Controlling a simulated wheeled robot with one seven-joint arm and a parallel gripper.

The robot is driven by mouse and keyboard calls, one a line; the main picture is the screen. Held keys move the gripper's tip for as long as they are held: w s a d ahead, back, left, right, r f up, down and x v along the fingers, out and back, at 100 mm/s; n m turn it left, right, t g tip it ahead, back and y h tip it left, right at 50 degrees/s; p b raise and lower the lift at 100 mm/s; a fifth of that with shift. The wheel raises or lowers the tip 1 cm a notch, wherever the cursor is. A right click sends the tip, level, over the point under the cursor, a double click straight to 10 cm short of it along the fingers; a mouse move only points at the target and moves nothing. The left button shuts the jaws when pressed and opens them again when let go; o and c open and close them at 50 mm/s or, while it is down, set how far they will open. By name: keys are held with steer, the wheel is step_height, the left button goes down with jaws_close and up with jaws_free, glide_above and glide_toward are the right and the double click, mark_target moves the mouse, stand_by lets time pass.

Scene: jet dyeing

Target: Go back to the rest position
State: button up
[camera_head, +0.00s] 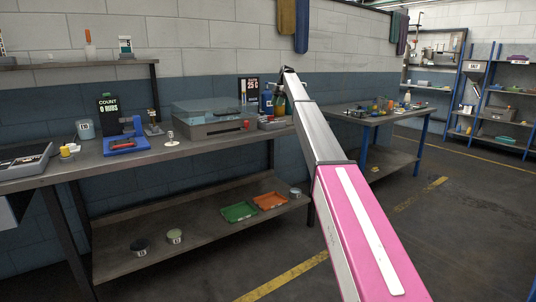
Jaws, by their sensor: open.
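My arm rises from the bottom right of the head view, with a pink link and then a silver-grey link. It ends in a small dark joint above the back of the workbench (205,148), close to the bottles in the picture. My gripper's fingers cannot be made out beyond that dark end, and no held object shows. The arm hides part of the bench's right end and of the floor behind it.
The bench holds a blue device (125,143), a grey clear-lidded box (207,120) and bottles (267,102). A second table (385,116) stands right. Floor (465,215) at right is clear.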

steer(key=s+d+f+m+t+h, duration=0.1)
steer(key=s+d+f+m, duration=0.25)
steer(key=s+f, duration=0.8)
steer(key=s+d+f+m, duration=0.2)
steer(key=s+f+m, duration=0.3)
steer(key=s+f, duration=0.6)
steer(key=s+d+f+m+t+h, duration=0.15)
steer(key=s+f+m, duration=0.25)
steer(key=s+f, duration=0.75)
steer(key=s+d+f+m, duration=0.2)
steer(key=s+f+m, duration=0.2)
steer(key=s, duration=0.7)
steer(key=s+d+f+m+h, duration=0.1)
steer(key=s+d+f+m, duration=0.1)
steer(key=s+f+m, duration=0.2)
steer(key=s+d+f+m, duration=0.2)
steer(key=s+f, duration=0.6)
steer(key=s, duration=1.2)
steer(key=shift+d+f+m, duration=0.3)
steer(key=shift+d+m, duration=0.1)
steer(key=shift+m, duration=0.85)
